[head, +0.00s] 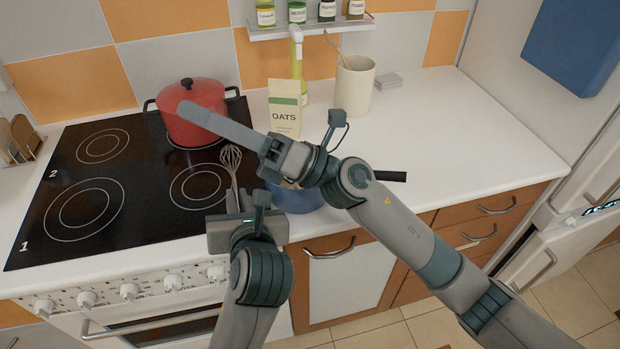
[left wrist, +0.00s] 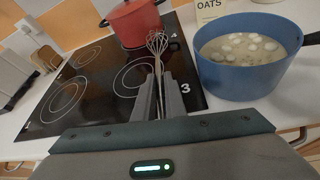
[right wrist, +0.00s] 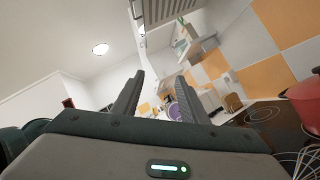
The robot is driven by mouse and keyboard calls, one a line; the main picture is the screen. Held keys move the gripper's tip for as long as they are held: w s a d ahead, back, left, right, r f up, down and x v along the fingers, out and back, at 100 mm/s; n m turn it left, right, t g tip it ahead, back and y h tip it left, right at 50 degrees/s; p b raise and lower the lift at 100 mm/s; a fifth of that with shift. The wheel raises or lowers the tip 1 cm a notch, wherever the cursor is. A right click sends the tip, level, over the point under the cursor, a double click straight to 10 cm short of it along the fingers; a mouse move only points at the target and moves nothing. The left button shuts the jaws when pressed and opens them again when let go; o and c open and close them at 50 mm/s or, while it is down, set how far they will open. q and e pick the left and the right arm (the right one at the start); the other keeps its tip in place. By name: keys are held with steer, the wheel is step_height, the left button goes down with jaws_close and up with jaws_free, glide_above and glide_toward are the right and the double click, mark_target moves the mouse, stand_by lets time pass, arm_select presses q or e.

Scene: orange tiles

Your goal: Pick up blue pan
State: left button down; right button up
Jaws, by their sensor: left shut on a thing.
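The blue pan (head: 290,203) stands on the white counter right of the stove, mostly hidden behind my right arm in the head view. Its dark handle (head: 390,176) points right. In the left wrist view the blue pan (left wrist: 240,82) is clear and holds pale liquid with whitish lumps. My left gripper (head: 232,198) is at the counter's front, left of the pan, shut on a whisk (head: 231,162); the whisk (left wrist: 158,45) stands upright, wires up, between its fingers. My right gripper (head: 186,106) reaches left above the stove, raised and away from the pan; its fingers (right wrist: 160,78) are apart and empty.
A red pot (head: 200,100) stands on the back of the black cooktop (head: 115,215). An oats packet (head: 284,108), a bottle and a utensil crock (head: 354,85) stand behind the pan. The counter (head: 470,145) to the right is clear.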

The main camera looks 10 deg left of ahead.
steer(key=w+d+f+m+t+h, duration=0.2)
steer(key=d+f+m+t+h, duration=0.8)
steer(key=d, duration=0.4)
steer(key=w+d+f+m+t+h, duration=0.2)
steer(key=d+f+m+t+h, duration=0.8)
steer(key=d+m, duration=0.3)
steer(key=shift+d+f+h, duration=0.3)
steer(key=shift+d+f, duration=0.25)
steer(key=shift+d, duration=0.35)
steer(key=shift+w, duration=0.1)
steer(key=shift+w+a+r, duration=0.15)
steer(key=shift+w+a, duration=0.05)
steer(key=shift+w, duration=0.9)
steer(key=shift+w+a+r, duration=0.15)
steer(key=shift+w+a, duration=0.05)
steer(key=shift+w, duration=0.9)
steer(key=shift+w+a+r, duration=0.15)
steer(key=shift+w+a, duration=0.05)
steer(key=shift+w, duration=0.9)
